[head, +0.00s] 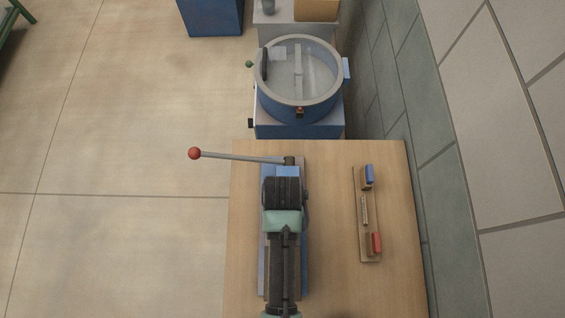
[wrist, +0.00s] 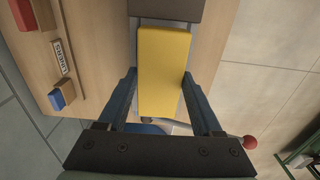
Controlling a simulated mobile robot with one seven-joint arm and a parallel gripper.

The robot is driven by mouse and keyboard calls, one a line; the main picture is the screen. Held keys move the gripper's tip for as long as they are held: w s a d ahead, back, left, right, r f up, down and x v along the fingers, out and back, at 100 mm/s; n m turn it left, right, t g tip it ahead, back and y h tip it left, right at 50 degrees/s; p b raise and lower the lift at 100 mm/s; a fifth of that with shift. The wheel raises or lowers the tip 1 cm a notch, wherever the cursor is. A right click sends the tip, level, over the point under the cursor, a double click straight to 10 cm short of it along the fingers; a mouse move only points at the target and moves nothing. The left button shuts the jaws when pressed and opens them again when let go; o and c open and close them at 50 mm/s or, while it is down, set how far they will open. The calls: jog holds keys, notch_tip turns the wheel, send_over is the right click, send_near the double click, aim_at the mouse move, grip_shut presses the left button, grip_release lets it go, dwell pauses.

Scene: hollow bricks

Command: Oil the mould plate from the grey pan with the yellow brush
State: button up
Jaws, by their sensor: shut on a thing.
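In the wrist view my gripper (wrist: 160,82) is shut on the yellow brush (wrist: 164,55), a plain yellow block between the two blue-grey fingers. In the head view my gripper (head: 284,190) is over the blue press (head: 303,240) on the wooden table and hides the brush. A dark grey part (wrist: 170,9) shows just beyond the brush in the wrist view; I cannot tell what it is. I cannot make out the mould plate or the grey pan in either view. Whether the brush touches anything is unclear.
The press lever with a red ball (head: 194,153) sticks out left past the table (head: 335,290). A board (head: 363,210) with a blue-topped and a red-topped block lies at the right. A round mixer (head: 300,70) stands behind the table. A tiled wall runs along the right.

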jog(key=shift+w+f, duration=0.1)
jog(key=shift+w, duration=0.05)
jog(key=shift+w, duration=0.6)
jog(key=shift+s, duration=0.1)
dwell(0.3)
jog(key=shift+s+p, duration=0.35)
jog(key=shift+s, duration=0.45)
jog(key=shift+f, duration=0.1)
jog(key=shift+w, duration=0.95)
jog(key=shift+s, duration=0.2)
jog(key=shift+s, duration=0.7)
